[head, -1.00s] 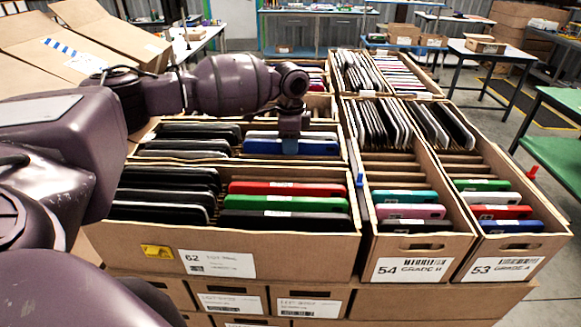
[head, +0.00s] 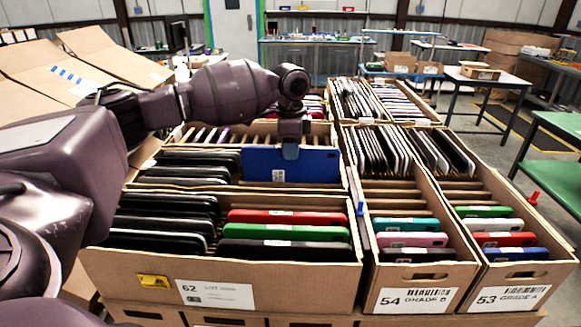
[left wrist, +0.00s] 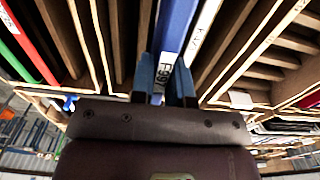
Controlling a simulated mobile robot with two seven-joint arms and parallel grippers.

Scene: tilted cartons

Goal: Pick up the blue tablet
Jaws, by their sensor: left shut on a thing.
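The blue tablet (head: 310,165) stands on edge above the slots of the middle left carton (head: 345,190), most of its broad face showing, with a white label near its lower left. My left gripper (head: 290,152) is shut on its top edge from above. In the left wrist view the blue tablet (left wrist: 176,28) runs between the two blue fingertips (left wrist: 166,82). My right gripper is in neither view.
The front carton (head: 300,277) marked 62 holds black, red and green tablets. Cartons 54 (head: 415,300) and 53 (head: 515,297) stand to the right with coloured tablets in front. A green table (head: 555,160) is at far right.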

